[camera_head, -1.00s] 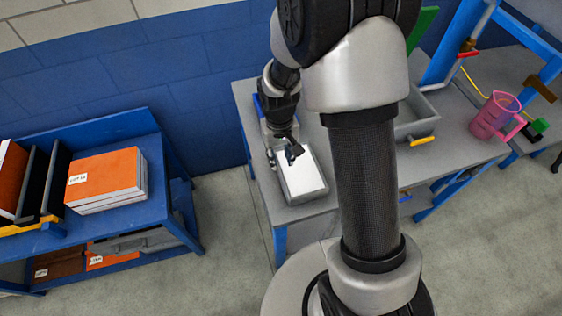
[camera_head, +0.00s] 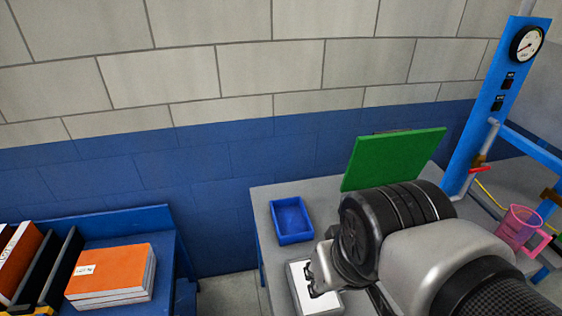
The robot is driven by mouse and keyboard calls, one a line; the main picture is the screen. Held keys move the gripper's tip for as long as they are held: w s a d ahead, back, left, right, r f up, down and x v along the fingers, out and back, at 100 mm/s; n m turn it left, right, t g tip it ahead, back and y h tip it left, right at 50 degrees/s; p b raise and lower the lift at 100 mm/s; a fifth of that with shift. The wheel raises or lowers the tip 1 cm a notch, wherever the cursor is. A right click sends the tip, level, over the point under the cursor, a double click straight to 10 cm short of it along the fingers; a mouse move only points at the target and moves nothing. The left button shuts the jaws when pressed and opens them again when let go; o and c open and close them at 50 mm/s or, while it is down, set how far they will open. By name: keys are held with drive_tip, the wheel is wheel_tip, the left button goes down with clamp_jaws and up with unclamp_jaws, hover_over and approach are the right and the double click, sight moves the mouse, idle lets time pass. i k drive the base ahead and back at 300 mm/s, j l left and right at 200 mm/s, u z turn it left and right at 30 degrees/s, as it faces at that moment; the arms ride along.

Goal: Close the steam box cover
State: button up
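A flat green panel (camera_head: 395,158), which looks like the raised steam box cover, stands tilted up at the back of the grey table (camera_head: 330,187). The box below it is hidden behind my arm. My gripper (camera_head: 318,288) is at the lower middle, at or just above a white-topped block (camera_head: 300,284) on the table's left part. It is well left of and nearer than the green panel. Its fingers are small and partly hidden, so I cannot tell whether they are open, or touch the block.
A small blue tray (camera_head: 291,220) sits on the table behind the block. A pink pitcher (camera_head: 517,228) and a blue post with a gauge (camera_head: 527,43) stand at the right. A blue shelf (camera_head: 150,222) at the left holds orange-covered books (camera_head: 112,272). A wall closes the back.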

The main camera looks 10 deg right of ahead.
sight(379, 159)
drive_tip(key=z, duration=1.2)
